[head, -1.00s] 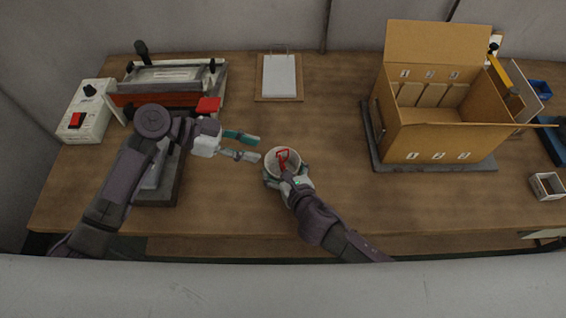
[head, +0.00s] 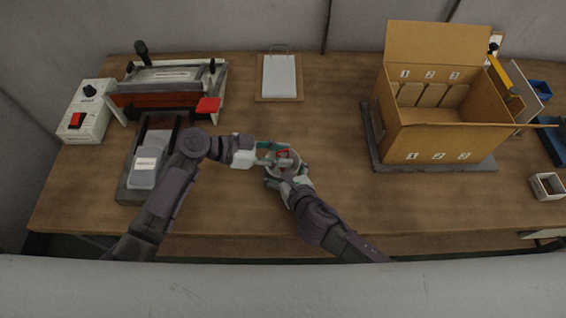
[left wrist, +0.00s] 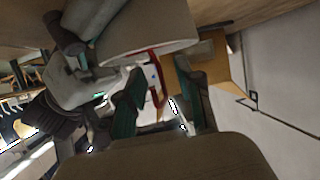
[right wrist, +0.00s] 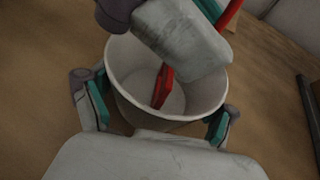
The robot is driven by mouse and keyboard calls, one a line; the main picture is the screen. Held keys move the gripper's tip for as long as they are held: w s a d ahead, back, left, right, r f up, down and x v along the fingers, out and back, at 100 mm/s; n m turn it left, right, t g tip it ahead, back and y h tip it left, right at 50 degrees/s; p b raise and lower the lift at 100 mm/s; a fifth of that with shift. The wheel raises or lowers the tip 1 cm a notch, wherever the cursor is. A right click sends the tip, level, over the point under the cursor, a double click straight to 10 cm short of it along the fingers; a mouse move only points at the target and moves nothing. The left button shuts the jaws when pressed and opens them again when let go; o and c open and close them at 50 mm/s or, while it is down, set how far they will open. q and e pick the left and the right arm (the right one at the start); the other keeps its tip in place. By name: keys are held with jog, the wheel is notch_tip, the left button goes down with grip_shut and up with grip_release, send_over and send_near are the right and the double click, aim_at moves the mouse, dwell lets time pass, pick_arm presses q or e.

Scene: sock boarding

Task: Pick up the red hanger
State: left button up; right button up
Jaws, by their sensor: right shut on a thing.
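The red hanger (head: 284,154) stands in a white cup (head: 296,163). In the right wrist view the hanger (right wrist: 163,88) leans inside the cup (right wrist: 122,75), its upper part rising past my left gripper. My left gripper (head: 273,154) is at the cup's mouth. In the left wrist view its fingers (left wrist: 158,98) are apart, with part of the hanger (left wrist: 156,75) between them. Its body hides part of the cup in the right wrist view.
A cardboard box (head: 441,138) stands on a dark mat at the right. A press machine (head: 165,97), a control box (head: 87,112) and a clipboard (head: 279,78) are at the left and back. A small white box (head: 547,186) sits far right. The table is clear between cup and box.

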pick_arm(q)
jog(key=shift+x, duration=0.9)
pick_arm(e)
jog(key=shift+d, duration=0.1)
pick_arm(q)
grip_shut()
jog(key=shift+r, duration=0.15)
notch_tip(320, 180, up, 10)
jog(key=shift+f, duration=0.1)
pick_arm(e)
jog(key=o, duration=0.9)
